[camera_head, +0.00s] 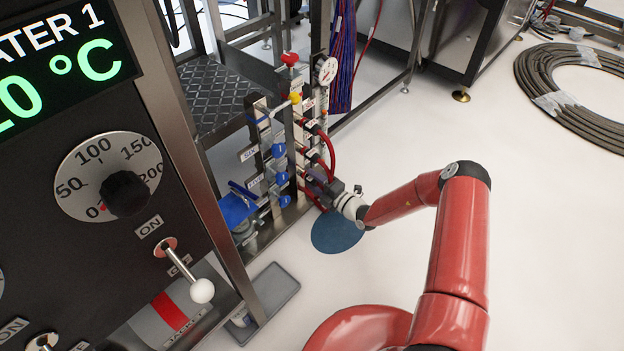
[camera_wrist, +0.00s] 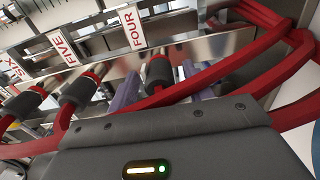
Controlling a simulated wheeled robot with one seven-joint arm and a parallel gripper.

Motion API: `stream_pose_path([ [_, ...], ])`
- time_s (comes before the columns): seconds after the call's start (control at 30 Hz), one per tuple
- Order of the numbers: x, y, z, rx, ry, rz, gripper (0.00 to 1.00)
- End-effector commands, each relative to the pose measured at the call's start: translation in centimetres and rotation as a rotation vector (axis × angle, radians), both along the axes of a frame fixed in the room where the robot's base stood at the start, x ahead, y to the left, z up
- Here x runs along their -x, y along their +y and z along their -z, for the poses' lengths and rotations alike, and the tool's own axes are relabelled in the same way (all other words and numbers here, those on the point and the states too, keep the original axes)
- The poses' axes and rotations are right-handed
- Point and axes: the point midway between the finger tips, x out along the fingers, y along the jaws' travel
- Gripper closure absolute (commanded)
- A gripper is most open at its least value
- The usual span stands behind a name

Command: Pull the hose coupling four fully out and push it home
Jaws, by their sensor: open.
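Hose coupling four (camera_wrist: 158,69) is a dark collar on a metal stem, below the FOUR label (camera_wrist: 131,30) in the wrist view. A red hose runs from it. My gripper (camera_wrist: 161,93) is open, with one purple-grey finger on each side of the coupling. I cannot tell whether the fingers touch it. In the head view my gripper (camera_head: 326,187) is at the lower part of the hose panel (camera_head: 297,130), and it hides the coupling there.
Coupling five (camera_wrist: 81,88) and coupling six (camera_wrist: 27,98) stand to the left in the wrist view. A red hose (camera_wrist: 240,65) crosses close above my gripper body. Blue-handled valves (camera_head: 280,165) stand left of the panel.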

Motion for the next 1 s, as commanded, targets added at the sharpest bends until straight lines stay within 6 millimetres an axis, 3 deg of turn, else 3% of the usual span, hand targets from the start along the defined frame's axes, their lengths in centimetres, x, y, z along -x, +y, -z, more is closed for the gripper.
stream_pose_path([
  [0.73, 0.01, 0.00, 0.00, 0.001, 0.001, 0.000, 0.49],
  [1.0, 0.01, -0.01, -0.02, 0.000, 0.000, 0.000, 0.82],
])
